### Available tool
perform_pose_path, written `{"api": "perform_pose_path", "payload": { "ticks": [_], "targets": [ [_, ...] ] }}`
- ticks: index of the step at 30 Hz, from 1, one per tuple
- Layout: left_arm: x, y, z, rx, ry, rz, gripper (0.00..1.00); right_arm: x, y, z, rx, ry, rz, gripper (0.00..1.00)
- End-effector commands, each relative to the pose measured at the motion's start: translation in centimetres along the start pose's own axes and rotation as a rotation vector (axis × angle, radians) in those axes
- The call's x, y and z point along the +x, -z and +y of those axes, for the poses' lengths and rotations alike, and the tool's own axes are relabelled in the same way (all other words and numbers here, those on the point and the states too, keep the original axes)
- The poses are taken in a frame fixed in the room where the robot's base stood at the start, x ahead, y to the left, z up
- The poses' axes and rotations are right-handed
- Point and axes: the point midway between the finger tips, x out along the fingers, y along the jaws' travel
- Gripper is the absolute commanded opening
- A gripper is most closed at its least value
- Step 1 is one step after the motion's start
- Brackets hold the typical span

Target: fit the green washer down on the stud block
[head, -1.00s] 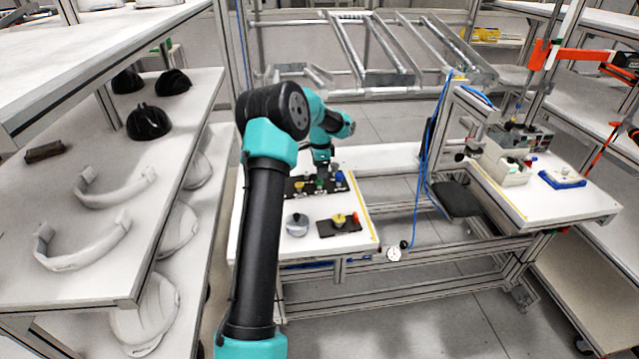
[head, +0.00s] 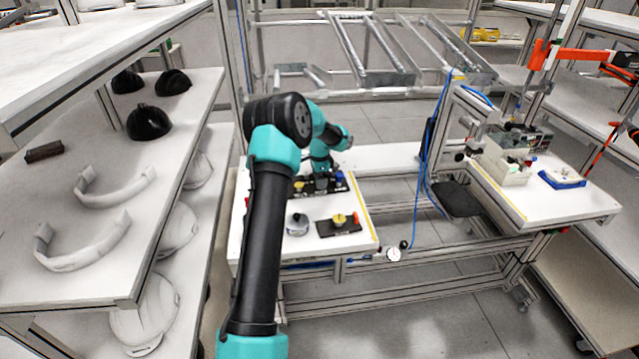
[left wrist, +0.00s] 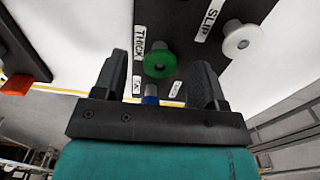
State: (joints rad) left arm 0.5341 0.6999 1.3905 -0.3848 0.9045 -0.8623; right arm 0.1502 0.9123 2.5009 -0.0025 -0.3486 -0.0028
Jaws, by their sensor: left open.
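The green washer (left wrist: 160,62) shows in the left wrist view, seated at a dark labelled board (left wrist: 190,18) beside a label reading THICK. My left gripper (left wrist: 161,66) is open, with one finger on each side of the washer in the picture; I cannot tell whether they touch it. In the head view my left gripper (head: 321,180) is low over the dark board and hides the green washer. A dark block (head: 326,229) with a yellow piece and a red piece on it lies nearer the table front; it may be the stud block. My right gripper is not seen.
A blue piece (head: 339,178) and a yellow piece (head: 299,187) flank my gripper on the board. A round grey and white object (head: 297,224) stands left of the dark block. Helmet shells (head: 148,122) sit on the left shelf. The table's front right corner is clear.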

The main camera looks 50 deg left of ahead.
Motion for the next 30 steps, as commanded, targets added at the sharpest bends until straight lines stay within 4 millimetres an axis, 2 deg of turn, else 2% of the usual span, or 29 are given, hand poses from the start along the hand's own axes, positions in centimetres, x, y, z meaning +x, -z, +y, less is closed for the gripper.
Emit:
{"api": "perform_pose_path", "payload": {
  "ticks": [26, 30],
  "targets": [
    [0.49, -0.01, 0.0, 0.0, 0.0, 0.0, 0.65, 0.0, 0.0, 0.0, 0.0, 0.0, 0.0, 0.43],
    [0.49, -0.01, 0.0, 0.0, 0.0, 0.0, 0.54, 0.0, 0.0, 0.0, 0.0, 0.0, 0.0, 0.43]
  ]
}}
